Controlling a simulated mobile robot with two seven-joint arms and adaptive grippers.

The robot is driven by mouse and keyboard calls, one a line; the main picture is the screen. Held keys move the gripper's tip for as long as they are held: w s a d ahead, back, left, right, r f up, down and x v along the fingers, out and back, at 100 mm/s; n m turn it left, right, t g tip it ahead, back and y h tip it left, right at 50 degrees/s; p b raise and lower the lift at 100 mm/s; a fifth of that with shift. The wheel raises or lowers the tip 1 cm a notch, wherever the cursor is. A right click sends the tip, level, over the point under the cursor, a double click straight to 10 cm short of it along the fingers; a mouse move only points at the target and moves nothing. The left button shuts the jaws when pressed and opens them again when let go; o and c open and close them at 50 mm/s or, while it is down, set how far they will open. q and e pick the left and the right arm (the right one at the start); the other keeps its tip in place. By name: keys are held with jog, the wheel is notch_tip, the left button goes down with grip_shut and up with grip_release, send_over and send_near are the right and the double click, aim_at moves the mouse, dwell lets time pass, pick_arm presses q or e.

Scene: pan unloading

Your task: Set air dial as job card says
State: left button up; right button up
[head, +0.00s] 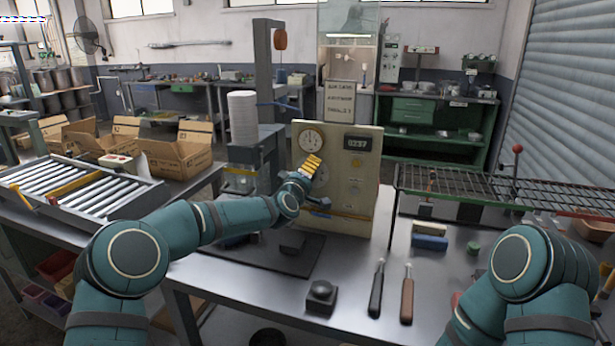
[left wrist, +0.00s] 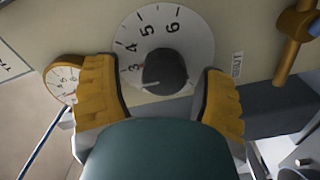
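A beige panel (head: 356,200) stands upright on the bench, with a round gauge (head: 311,138) and a display reading 0237 (head: 356,143). In the left wrist view, a white dial plate (left wrist: 190,35) numbered 3 to 6 surrounds a black knob (left wrist: 165,72). A red mark sits by the 3, and the knob's pale line points down-left. My left gripper (head: 312,166) is at the panel; in the left wrist view (left wrist: 161,85) its yellow fingers are apart on either side of the knob, contact not visible. A printed card (head: 340,101) stands behind the panel; its text is blurred. My right gripper is out of view.
A wire rack (head: 490,188) stands right of the panel. Two handled tools (head: 407,295) and a black block (head: 321,296) lie on the front bench. A roller conveyor (head: 85,185) and open cardboard boxes (head: 180,152) are at left.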

pick_arm(q)
jog(key=shift+s+f, duration=0.1)
jog(key=shift+s, duration=0.05)
jog(key=v, duration=1.1)
jog(key=shift+s, duration=0.35)
jog(key=shift+a, duration=0.1)
